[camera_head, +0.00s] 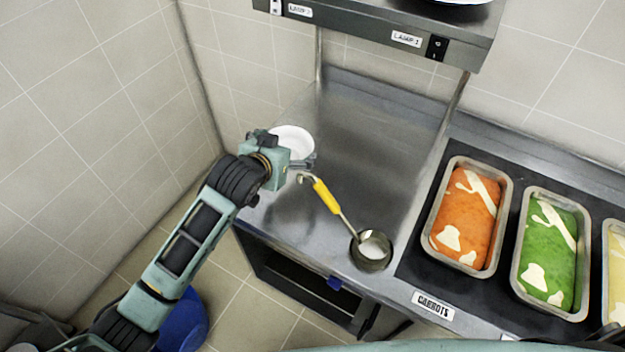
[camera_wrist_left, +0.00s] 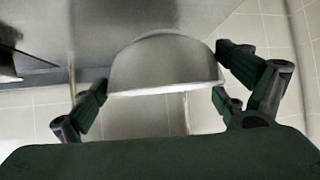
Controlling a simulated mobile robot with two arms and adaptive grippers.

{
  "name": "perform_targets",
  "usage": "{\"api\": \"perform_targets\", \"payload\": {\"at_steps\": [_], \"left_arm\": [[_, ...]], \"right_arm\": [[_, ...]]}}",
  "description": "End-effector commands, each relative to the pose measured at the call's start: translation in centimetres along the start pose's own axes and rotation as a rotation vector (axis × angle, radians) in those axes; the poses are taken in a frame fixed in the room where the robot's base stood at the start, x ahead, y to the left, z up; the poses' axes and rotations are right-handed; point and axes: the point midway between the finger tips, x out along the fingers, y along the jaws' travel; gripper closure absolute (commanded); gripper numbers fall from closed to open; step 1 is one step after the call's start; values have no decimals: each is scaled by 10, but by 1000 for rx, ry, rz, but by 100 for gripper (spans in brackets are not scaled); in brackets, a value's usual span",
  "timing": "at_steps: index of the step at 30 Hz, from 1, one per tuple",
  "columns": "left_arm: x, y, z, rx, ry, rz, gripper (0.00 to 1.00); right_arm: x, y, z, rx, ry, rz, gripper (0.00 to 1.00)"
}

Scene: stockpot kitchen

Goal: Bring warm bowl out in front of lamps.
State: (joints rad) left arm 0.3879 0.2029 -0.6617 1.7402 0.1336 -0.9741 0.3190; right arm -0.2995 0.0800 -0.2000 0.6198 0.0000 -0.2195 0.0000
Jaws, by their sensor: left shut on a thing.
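A white bowl (camera_head: 293,140) is at the left side of the steel counter, partly hidden behind my left gripper (camera_head: 290,160). In the left wrist view the bowl (camera_wrist_left: 165,65) shows between the two fingers of my left gripper (camera_wrist_left: 162,85), which is shut on it. I cannot tell whether the bowl rests on the counter or is just above it. The lamp unit (camera_head: 400,38) is a steel bar above the counter, with labels and switches on its front. My right gripper is not in view.
Trays of orange (camera_head: 465,222) and green food (camera_head: 547,255) stand at the right. The middle steel counter (camera_head: 375,150) is clear. A tiled wall is at the left.

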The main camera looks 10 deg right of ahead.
Motion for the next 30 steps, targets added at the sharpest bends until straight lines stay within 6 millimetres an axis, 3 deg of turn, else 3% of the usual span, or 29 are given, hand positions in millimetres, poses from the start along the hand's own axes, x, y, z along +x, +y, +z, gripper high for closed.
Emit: {"api": "perform_targets", "payload": {"at_steps": [6, 18, 30], "left_arm": [[22, 0, 34, 1, -7, -1, 40], [49, 0, 74, 1, -4, 1, 40], [54, 1, 80, 0, -1, 1, 40]], "right_arm": [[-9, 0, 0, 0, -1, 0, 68], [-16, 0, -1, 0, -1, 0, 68], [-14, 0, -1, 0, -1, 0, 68]]}}
